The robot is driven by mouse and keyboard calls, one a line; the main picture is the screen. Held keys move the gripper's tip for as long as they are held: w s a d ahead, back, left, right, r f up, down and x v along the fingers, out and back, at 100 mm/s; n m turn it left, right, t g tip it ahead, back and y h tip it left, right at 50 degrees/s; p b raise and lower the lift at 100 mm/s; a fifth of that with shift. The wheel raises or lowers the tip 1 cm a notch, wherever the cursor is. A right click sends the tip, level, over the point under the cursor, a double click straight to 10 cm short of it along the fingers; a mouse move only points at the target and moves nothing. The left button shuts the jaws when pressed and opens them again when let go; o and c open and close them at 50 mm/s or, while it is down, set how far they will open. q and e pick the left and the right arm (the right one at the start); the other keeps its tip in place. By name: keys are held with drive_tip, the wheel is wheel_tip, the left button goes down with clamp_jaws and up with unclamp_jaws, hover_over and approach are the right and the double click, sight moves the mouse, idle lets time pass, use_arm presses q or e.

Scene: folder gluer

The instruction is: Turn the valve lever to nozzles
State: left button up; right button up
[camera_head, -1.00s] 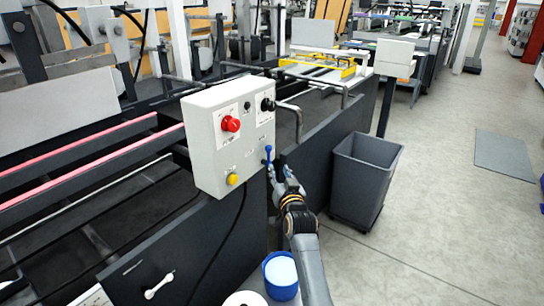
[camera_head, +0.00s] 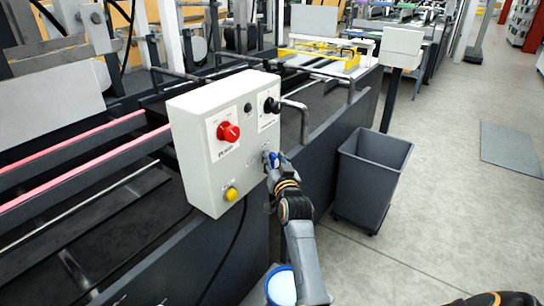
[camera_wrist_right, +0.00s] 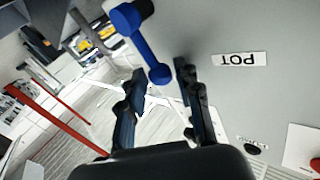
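My right gripper (camera_wrist_right: 160,69) is open, with one dark finger on each side of that end; contact cannot be told. A "POT" label (camera_wrist_right: 239,59) reads upside down beside the lever. In the head view the right gripper (camera_head: 272,160) largely covers the lever. My left gripper is not in view.
A grey bin (camera_head: 370,180) stands right of my arm beside the machine's dark side panel. A blue-rimmed container (camera_head: 281,287) is below.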

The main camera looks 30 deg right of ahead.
drive_tip(key=shift+s+a+r, duration=0.15)
drive_tip(key=shift+s+r, duration=0.05)
drive_tip(key=shift+s, duration=0.1)
drive_tip(key=shift+c, duration=0.6)
clamp_jaws()
drive_tip(key=shift+r+p, duration=0.1)
drive_tip(key=shift+p, duration=0.2)
drive_tip(key=p, duration=0.2)
drive_tip(key=d+r+m+g+p, duration=0.1)
drive_tip(key=p, duration=0.1)
drive_tip(key=shift+w+d+y+p, duration=0.15)
drive_tip(key=shift+w+y+p, duration=0.1)
drive_tip(key=shift+y+p, duration=0.15)
use_arm(q)
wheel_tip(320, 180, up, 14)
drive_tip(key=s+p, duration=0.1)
drive_tip(key=p, duration=0.7)
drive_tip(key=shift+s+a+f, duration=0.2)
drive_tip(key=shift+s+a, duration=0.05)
use_arm(e)
drive_tip(key=d+m+g+y, duration=0.1)
drive_tip(key=w+d+f+m+g+y, duration=0.1)
drive_tip(key=m, duration=0.1)
drive_tip(key=d+f+m+g+y, duration=0.1)
drive_tip(key=g, duration=0.1)
drive_tip(key=shift+w+d+f, duration=0.2)
drive_tip(key=shift+w+d, duration=0.05)
drive_tip(key=shift+d, duration=0.05)
drive_tip(key=shift+f, duration=0.1)
